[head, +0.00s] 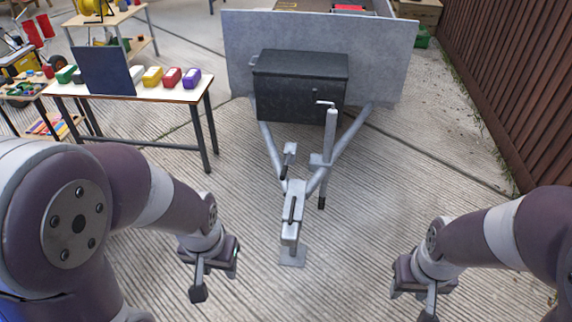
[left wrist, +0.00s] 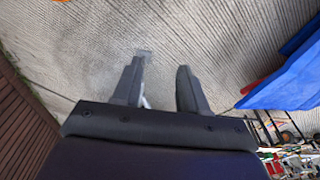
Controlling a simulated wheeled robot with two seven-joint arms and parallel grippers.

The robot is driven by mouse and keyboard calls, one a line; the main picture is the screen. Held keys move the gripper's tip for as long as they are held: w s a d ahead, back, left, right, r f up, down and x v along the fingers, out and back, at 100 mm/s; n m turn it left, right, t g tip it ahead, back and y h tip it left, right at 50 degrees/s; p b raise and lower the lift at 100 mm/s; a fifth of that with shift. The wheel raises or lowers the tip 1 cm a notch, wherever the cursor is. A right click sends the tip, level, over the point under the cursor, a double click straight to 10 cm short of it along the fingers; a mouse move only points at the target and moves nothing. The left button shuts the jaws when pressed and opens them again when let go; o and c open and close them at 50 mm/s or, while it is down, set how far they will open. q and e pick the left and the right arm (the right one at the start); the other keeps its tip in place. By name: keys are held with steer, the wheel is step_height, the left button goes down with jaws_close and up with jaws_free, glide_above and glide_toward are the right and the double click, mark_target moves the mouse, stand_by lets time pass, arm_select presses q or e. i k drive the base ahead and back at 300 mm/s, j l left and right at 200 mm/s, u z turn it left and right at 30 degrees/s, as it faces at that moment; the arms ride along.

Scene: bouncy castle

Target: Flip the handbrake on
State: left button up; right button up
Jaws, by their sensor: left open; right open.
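A grey trailer drawbar (head: 270,145) runs toward me in a V from the trailer. A short metal lever with a dark lower end (head: 289,158) stands on its left side; it looks like the handbrake, but I cannot be sure. The coupling head (head: 293,212) with a dark handle is at the near end. My left gripper (head: 215,281) is open and empty, left of the coupling head and apart from it. Its two spread fingers (left wrist: 160,88) show in the left wrist view over concrete. My right gripper (head: 412,298) is open, right of the drawbar, touching nothing.
A jockey-wheel post (head: 329,135) with a crank stands right of the lever. A black box (head: 300,85) sits before the trailer's grey panel (head: 400,50). A table (head: 140,92) with coloured blocks is at left, a brown fence (head: 520,80) at right. The ribbed concrete between is clear.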

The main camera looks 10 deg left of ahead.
mark_target(282, 177)
steer(key=i+j+z, duration=0.1)
steer(key=i+j, duration=0.15)
steer(key=i+j+z, duration=0.1)
steer(key=j, duration=0.3)
steer(key=i+j+z, duration=0.1)
steer(key=i+j, duration=0.2)
steer(key=i+j+z, duration=0.1)
steer(key=j, duration=0.35)
steer(key=i+j+z, duration=0.1)
steer(key=i+j, duration=0.2)
steer(key=i+j+z, duration=0.1)
steer(key=j, duration=0.35)
steer(key=i, duration=0.1)
